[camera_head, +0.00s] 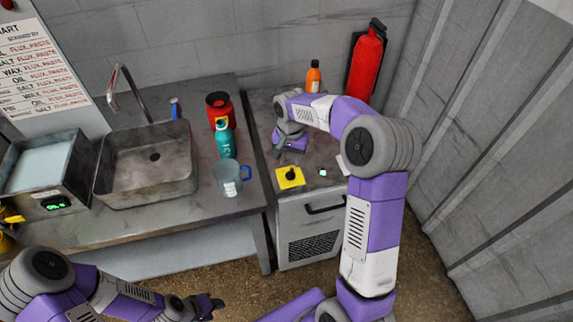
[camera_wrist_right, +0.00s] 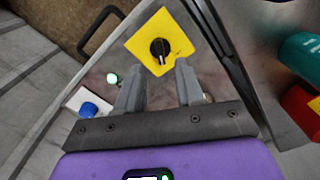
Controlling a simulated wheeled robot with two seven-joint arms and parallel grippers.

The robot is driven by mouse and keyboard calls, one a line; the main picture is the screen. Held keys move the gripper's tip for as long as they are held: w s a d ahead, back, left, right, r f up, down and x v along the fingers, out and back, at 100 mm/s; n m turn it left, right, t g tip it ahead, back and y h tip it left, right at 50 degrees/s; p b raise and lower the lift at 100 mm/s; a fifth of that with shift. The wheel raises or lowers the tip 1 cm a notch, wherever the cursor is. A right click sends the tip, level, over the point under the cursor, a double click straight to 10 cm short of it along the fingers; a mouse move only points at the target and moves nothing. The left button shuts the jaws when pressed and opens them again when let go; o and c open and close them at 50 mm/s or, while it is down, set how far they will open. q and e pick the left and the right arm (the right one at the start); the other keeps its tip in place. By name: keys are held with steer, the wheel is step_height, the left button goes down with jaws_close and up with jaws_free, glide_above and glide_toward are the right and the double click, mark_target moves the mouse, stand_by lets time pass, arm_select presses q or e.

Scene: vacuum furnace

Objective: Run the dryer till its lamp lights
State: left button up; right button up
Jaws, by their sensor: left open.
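The dryer is a grey cabinet (camera_head: 310,222) with a handle and a grille on its front. On its top is a yellow plate (camera_head: 288,184) with a black rotary knob (camera_head: 292,173); the knob (camera_wrist_right: 159,48) also shows in the right wrist view. A small lamp (camera_head: 323,172) beside the plate glows pale green, also in the right wrist view (camera_wrist_right: 112,78). A blue button (camera_wrist_right: 89,109) sits on a white plate. My right gripper (camera_wrist_right: 158,66) is open and empty, its fingertips just short of the knob. My left gripper (camera_head: 216,304) is open, low at the front, away from the dryer.
A red fire extinguisher (camera_head: 366,62) and orange bottle (camera_head: 314,76) are behind my right arm. The left counter holds a sink (camera_head: 150,180), a teal bottle (camera_head: 226,143), a red container (camera_head: 218,105), a mug (camera_head: 228,180) and a device with a green display (camera_head: 57,203).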

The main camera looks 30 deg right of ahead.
mark_target(290, 173)
step_height(290, 173, down, 6)
steer(key=shift+b, duration=0.4)
jaws_close()
